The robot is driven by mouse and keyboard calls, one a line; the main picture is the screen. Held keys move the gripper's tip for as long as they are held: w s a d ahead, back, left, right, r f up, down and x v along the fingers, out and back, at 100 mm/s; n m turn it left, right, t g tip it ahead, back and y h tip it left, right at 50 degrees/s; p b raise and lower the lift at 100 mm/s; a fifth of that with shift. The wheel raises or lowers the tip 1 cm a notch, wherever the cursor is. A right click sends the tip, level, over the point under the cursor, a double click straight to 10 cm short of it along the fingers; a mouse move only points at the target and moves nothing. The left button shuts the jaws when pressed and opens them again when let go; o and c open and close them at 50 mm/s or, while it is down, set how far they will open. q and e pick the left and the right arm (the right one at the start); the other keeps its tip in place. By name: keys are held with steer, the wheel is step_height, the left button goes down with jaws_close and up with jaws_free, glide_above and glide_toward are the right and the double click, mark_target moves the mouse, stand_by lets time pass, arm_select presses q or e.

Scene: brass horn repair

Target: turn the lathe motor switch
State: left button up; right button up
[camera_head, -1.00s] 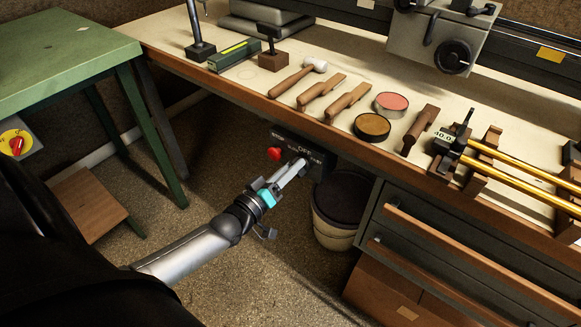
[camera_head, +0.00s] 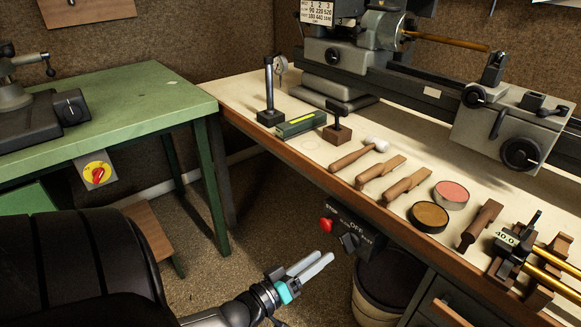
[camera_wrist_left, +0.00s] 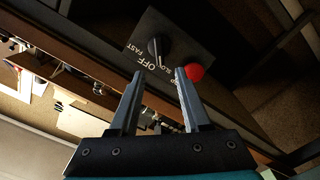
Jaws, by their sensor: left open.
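The lathe motor switch is a black rotary knob (camera_head: 349,241) on a dark box (camera_head: 372,241) under the front edge of the bench. A red button (camera_head: 326,225) sits left of the knob. In the left wrist view the knob (camera_wrist_left: 157,46) lies beyond the fingertips, with OFF, SLOW and FAST lettering around it. Which mark it points at is hard to tell. My left gripper (camera_head: 323,258) is open and empty, in front of and slightly below the switch box, apart from the knob. My right gripper is not in view.
The lathe (camera_head: 505,125) stands on the bench, with a mallet (camera_head: 350,156), wooden tools and tins near its front edge. A bin (camera_head: 383,290) stands below the switch, beside drawers. A green table (camera_head: 150,95) with another red switch (camera_head: 97,173) is at left.

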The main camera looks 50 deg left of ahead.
arm_select(q)
steer(key=s+p, duration=0.1)
steer(key=s, duration=0.6)
steer(key=shift+s+a, duration=0.3)
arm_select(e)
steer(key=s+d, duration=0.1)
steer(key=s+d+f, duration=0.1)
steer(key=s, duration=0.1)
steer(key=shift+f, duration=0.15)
